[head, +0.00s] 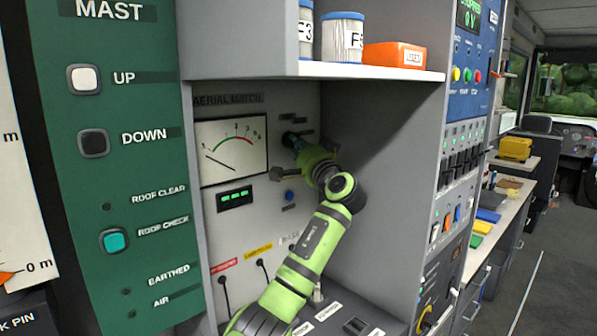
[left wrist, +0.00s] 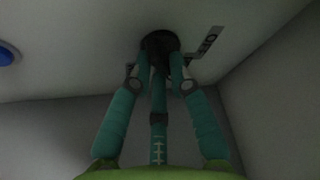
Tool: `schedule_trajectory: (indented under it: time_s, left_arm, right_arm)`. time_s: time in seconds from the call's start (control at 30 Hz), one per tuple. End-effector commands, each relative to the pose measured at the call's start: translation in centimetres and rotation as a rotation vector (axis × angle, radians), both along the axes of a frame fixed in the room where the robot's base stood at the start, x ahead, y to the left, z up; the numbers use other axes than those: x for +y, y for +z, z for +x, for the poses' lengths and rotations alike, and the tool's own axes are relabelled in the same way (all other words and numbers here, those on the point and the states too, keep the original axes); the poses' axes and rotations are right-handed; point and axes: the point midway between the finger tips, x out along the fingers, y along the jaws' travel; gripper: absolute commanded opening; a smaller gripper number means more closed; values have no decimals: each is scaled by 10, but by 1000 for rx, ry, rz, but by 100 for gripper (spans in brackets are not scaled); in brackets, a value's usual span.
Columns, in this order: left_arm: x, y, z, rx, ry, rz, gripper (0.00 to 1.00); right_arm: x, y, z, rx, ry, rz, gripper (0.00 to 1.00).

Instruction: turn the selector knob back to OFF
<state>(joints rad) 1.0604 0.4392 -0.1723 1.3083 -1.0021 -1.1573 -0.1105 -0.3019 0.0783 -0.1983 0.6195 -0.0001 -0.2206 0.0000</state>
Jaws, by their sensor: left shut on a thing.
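The selector knob (left wrist: 160,42) is a dark round knob on the pale panel at the top of the left wrist view. My left gripper (left wrist: 160,70) is shut on it, with its teal fingers on both sides. In the head view my left gripper (head: 290,140) reaches into the recess to the aerial panel (head: 230,260), right of the dial. There my own wrist hides most of the knob, so its setting cannot be told. My right gripper is in neither view.
A blue button (head: 290,196) sits below the knob. The analogue meter (head: 232,150) is to its left. A shelf (head: 370,72) with cans and an orange box overhangs the recess. The recess's right side wall (head: 390,150) stands close to my arm.

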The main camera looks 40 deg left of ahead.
Motion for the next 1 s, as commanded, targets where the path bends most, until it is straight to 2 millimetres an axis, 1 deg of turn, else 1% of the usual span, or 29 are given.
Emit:
schedule_trajectory:
  time_s: [0.03, 0.1, 0.3, 0.4, 0.5, 0.63, 0.8, 1.0]
  left_arm:
    - [0, -8, 0, -51, -1, -4, 0]
    - [1, -8, 0, -116, 0, -9, 0]
    - [1, -4, 2, -303, 1, -24, 0]
    - [0, -3, 3, -394, 0, -32, 0]
    - [0, 0, 4, -486, 0, -39, 0]
    - [0, 3, 5, -600, 0, -48, 0]
    - [0, 6, 6, -730, 0, -59, 0]
    - [0, 7, 7, -844, -3, -68, 0]
  right_arm:
    - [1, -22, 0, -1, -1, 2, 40]
    - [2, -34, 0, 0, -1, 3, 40]
    - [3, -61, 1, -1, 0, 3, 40]
    - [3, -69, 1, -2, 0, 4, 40]
    - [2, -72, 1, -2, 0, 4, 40]
    - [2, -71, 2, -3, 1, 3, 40]
    - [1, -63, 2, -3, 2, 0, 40]
    - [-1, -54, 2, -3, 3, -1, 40]
